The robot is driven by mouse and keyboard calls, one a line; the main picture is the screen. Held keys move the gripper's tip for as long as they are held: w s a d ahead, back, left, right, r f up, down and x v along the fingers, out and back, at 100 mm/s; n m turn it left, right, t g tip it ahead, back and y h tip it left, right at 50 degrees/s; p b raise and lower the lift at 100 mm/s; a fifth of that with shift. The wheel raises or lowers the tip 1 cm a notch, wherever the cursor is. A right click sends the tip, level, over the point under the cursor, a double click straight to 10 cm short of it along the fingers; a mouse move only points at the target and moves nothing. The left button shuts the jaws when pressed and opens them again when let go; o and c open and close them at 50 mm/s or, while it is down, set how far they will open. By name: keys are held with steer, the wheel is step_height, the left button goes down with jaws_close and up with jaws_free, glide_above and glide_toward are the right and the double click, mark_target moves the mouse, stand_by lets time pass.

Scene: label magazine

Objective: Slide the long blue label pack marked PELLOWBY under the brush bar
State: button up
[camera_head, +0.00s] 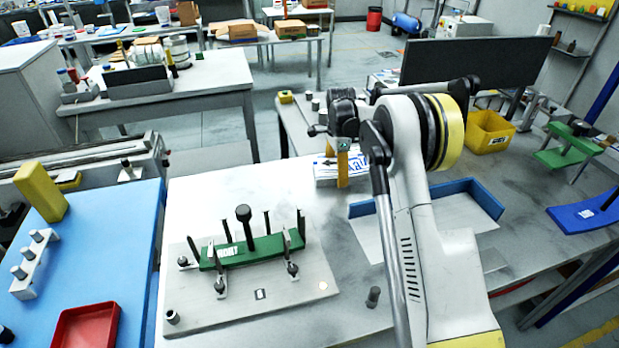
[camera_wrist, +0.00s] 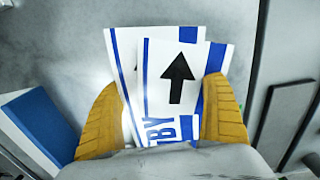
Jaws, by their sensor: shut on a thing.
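A white label pack with blue stripes, a black arrow and blue letters ending in BY shows in the wrist view (camera_wrist: 172,105); the rest of its name is hidden. My gripper (camera_wrist: 163,122) is shut on this pack, its yellow fingers on both sides. A second white, blue-striped pack (camera_wrist: 128,45) lies partly behind it. In the head view, my gripper (camera_head: 342,172) is over the back of the near table, with white and blue packs (camera_head: 325,165) at its fingers. A grey plate (camera_head: 190,310) carries a green bar (camera_head: 255,250) among dark posts; I cannot tell whether it is the brush bar.
An L-shaped blue wall (camera_head: 475,193) stands right of the plate, partly behind my arm. A small dark peg (camera_head: 373,296) stands in front. A blue surface (camera_head: 100,260) with a red tray (camera_head: 85,325) is at left. A yellow bin (camera_head: 488,132) is at back right.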

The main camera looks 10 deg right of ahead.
steer(key=o, duration=0.8)
step_height(320, 180, up, 12)
steer(key=s+a+r+n+t, duration=0.25)
steer(key=s+r+n, duration=0.25)
steer(key=s+r, duration=0.5)
steer(key=s+a+r+n+t, duration=0.1)
steer(key=s+a+r+n, duration=0.25)
steer(key=s, duration=0.65)
steer(key=s+a+f+n+t, duration=0.1)
steer(key=s+f+n+t, duration=0.1)
steer(key=s, duration=0.7)
steer(key=s+a+f+n+t, duration=0.1)
steer(key=s+f+n, duration=0.4)
steer(key=s+n, duration=0.2)
steer(key=s, duration=0.2)
steer(key=shift+s+a+f+t, duration=0.2)
steer(key=shift+s+a+t, duration=0.1)
steer(key=shift+a+t, duration=0.05)
